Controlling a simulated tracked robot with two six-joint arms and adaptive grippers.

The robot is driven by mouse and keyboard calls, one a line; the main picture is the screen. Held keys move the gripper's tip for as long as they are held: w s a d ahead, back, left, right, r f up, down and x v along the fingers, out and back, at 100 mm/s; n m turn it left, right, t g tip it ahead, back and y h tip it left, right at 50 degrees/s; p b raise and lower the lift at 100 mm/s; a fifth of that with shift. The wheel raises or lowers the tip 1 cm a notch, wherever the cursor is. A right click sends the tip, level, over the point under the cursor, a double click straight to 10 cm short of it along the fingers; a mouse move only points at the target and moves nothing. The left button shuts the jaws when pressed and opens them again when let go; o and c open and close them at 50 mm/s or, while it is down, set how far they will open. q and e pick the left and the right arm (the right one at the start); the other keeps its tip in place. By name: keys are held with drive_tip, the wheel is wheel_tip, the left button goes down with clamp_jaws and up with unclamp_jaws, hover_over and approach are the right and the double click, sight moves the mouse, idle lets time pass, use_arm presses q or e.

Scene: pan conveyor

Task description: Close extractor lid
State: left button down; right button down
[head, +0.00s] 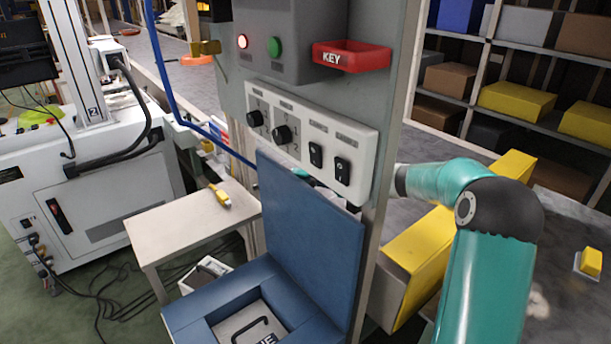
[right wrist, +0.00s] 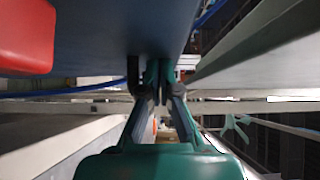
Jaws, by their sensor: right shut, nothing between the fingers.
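The extractor is a blue box (head: 190,317) low in the head view, with a handled piece inside it. Its blue lid (head: 310,235) stands open, nearly upright, in front of the control post. In the right wrist view a dark blue panel (right wrist: 110,30), which looks like the lid, fills the top. My right gripper (right wrist: 158,78) is shut and empty, its fingertips close to that panel's edge; I cannot tell whether they touch. In the head view the lid and post hide most of this gripper. My left gripper is not in view.
Above the lid is a switch panel (head: 311,136) with knobs, and a red KEY tray (head: 351,56). A small white table (head: 190,222) with a yellow item stands left. A yellow beam (head: 418,262) lies beside my right arm. Shelves with boxes are behind right.

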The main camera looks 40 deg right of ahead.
drive_tip(key=a, duration=0.2)
drive_tip(key=a+n+b, duration=0.1)
drive_tip(key=shift+w+a+g+h+b, duration=0.2)
drive_tip(key=shift+a+g+h+b, duration=0.1)
drive_tip(key=shift+a+g, duration=0.1)
drive_tip(key=shift+r, duration=0.1)
